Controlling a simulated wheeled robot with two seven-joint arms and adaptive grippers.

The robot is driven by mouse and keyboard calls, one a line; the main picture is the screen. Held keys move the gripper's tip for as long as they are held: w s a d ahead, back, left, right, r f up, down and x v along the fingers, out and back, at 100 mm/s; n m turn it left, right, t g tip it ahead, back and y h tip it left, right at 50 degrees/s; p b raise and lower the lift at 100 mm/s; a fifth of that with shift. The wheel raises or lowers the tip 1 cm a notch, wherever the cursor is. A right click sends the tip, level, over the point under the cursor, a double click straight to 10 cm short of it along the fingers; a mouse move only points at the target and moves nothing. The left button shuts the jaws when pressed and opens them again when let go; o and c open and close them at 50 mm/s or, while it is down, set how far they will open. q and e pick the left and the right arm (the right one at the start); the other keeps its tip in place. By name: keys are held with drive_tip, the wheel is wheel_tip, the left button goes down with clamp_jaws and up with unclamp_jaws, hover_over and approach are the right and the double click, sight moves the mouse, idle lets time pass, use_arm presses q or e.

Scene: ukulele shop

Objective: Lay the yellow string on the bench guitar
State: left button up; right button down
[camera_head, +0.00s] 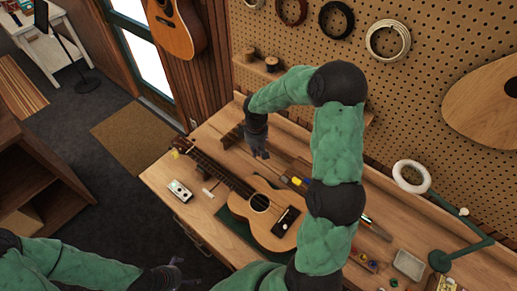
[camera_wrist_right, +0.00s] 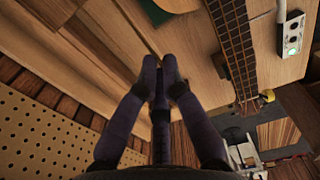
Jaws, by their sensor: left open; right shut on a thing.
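The bench guitar (camera_head: 262,202) is a small light-wood ukulele lying face up on a green mat (camera_head: 232,220). Its dark neck points to the upper left, and the fretboard also shows in the right wrist view (camera_wrist_right: 236,45). My right gripper (camera_head: 262,155) is above the bench, behind the neck. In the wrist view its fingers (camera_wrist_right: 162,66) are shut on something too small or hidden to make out. I cannot pick out the yellow string for certain; a small yellow thing (camera_wrist_right: 267,96) is by the headstock. My left gripper (camera_head: 190,274) is open and empty in front of the bench.
A tuner-like white box (camera_head: 180,191) lies left of the neck. A screwdriver with a yellow handle (camera_head: 297,181) lies behind the body. A pegboard (camera_head: 430,60) stands behind.

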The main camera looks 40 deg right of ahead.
use_arm(q)
wheel_tip(320, 180, up, 3)
drive_tip(key=p, duration=0.2)
drive_tip(key=shift+p, duration=0.4)
use_arm(e)
wheel_tip(320, 180, up, 5)
drive_tip(key=shift+f, duration=0.1)
use_arm(q)
drive_tip(key=shift+f, duration=0.1)
